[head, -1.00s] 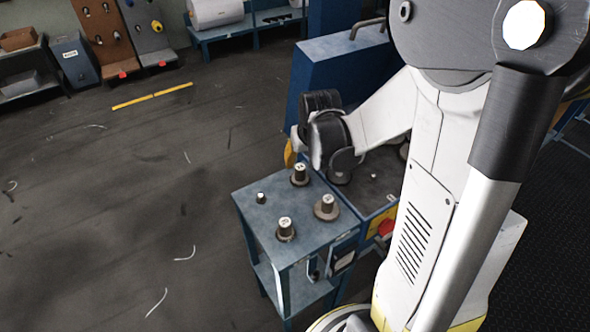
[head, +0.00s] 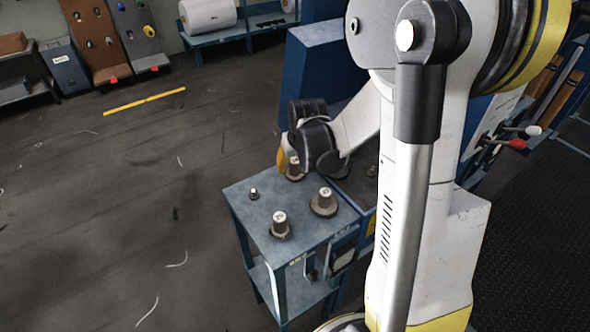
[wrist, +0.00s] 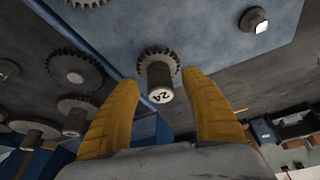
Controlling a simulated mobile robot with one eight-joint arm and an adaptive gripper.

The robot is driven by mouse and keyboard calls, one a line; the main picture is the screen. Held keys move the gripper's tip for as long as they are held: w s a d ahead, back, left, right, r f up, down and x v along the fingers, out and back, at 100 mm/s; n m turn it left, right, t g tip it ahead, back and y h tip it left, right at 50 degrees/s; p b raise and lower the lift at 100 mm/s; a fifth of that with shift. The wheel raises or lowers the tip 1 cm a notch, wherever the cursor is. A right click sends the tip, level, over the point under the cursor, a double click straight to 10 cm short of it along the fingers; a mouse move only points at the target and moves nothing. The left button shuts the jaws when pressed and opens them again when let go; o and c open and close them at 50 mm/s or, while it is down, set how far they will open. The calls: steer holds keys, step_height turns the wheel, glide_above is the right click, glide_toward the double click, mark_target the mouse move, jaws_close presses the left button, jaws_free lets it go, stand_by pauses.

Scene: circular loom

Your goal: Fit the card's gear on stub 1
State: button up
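A toothed gear with an upright hub marked 24 (wrist: 161,82) stands on the blue cart top in the wrist view. It also shows at the cart's far corner in the head view (head: 295,170), partly behind my gripper. My gripper (wrist: 162,88) is open, its two yellow fingers on either side of the hub, with gaps visible. Two more hubbed gears stand on the cart, one nearer (head: 280,226) and one to the right (head: 323,204); their marks are too small to read. I cannot make out the card or which stub is stub 1.
The blue cart (head: 245,215) has a small bare post (head: 254,193) at its left. A dark top adjoins it, with several gears (wrist: 76,70) in the wrist view. A tall blue housing (head: 325,70) stands behind my arm. The floor to the left is open.

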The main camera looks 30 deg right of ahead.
mark_target(295, 160)
jaws_close()
steer(key=shift+r, duration=0.2)
steer(key=shift+r+p, duration=1.65)
steer(key=shift+r, duration=0.45)
steer(key=shift+f, duration=0.1)
